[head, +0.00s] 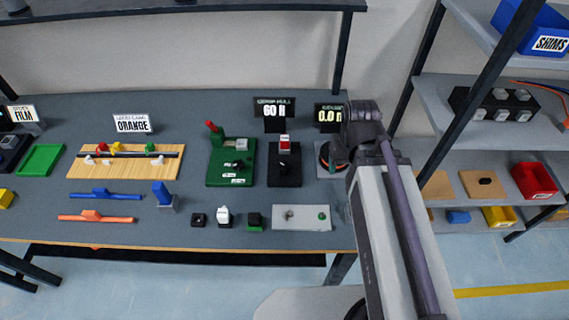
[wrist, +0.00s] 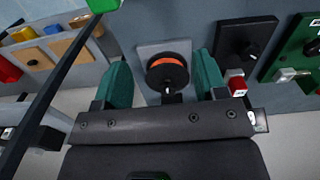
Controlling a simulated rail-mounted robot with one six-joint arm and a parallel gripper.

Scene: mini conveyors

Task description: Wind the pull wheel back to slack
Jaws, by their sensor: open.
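A round black wheel (wrist: 167,78) with an orange band sits on a grey plate (wrist: 146,52) in the wrist view. A small dark post with a pale tip shows at its near side. In the head view the wheel (head: 322,155) is partly covered by my arm. Behind it a display (head: 329,115) reads about 0.0 N. My gripper (wrist: 164,62) is open, one green finger on each side of the wheel in the picture, with nothing held. I cannot tell whether the fingers touch it. In the head view the gripper is mostly hidden.
Left of the wheel in the head view stands a black station (head: 285,176) with a red and white block, under a display (head: 275,110) reading 60. Left of that is a green station (head: 221,178). A grey plate (head: 300,225) lies nearer the table edge. Shelves (head: 470,135) stand at the right.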

